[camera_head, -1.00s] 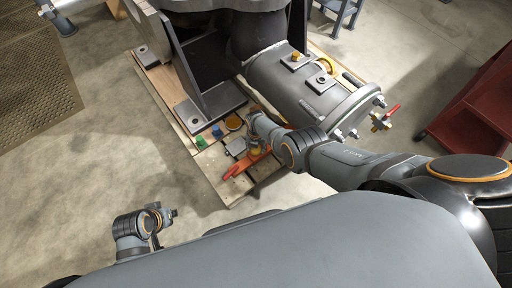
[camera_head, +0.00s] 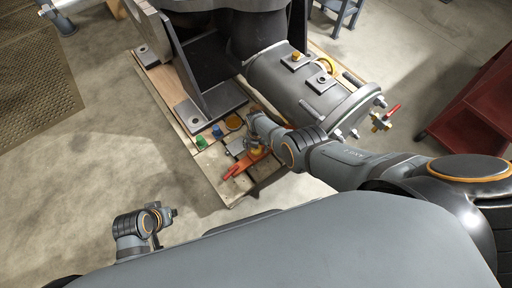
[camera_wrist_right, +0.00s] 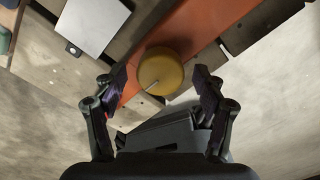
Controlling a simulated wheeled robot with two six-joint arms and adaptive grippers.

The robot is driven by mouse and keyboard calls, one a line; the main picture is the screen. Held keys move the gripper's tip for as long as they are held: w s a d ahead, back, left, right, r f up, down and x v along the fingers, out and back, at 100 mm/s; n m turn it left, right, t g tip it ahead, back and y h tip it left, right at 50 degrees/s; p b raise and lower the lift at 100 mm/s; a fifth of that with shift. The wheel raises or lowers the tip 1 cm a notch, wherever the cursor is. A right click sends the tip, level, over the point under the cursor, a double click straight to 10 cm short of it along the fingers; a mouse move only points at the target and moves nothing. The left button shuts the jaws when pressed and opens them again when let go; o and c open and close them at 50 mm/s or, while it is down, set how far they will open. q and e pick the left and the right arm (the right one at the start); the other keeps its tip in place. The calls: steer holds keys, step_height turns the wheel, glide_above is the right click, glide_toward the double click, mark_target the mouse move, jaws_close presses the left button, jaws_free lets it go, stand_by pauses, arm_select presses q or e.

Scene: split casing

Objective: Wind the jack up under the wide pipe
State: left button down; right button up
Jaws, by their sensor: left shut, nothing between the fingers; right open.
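The wide pipe (camera_head: 282,82) is a thick grey cylinder with a bolted end flange, lying at the upper middle of the head view. Below it, an orange-red piece (camera_head: 234,171) lies on the pallet, partly hidden by my right gripper (camera_head: 257,146). In the right wrist view, a round yellow knob (camera_wrist_right: 161,68) stands over the orange-red band (camera_wrist_right: 197,20), with a thin pale pin at its edge. I take these for parts of the jack. My right gripper (camera_wrist_right: 161,84) is open, its fingers on either side of the knob, apart from it.
Green (camera_head: 201,142) and blue (camera_head: 217,131) caps and an orange disc (camera_head: 233,122) sit on the wooden pallet (camera_head: 222,186). A red-handled valve (camera_head: 383,120) is by the pipe flange. A red cart (camera_head: 470,110) stands at right.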

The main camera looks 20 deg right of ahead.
steer(key=shift+w+r, duration=0.1)
steer(key=shift+r, duration=0.3)
step_height(320, 180, up, 11)
stand_by(0.4)
steer(key=shift+r, duration=0.1)
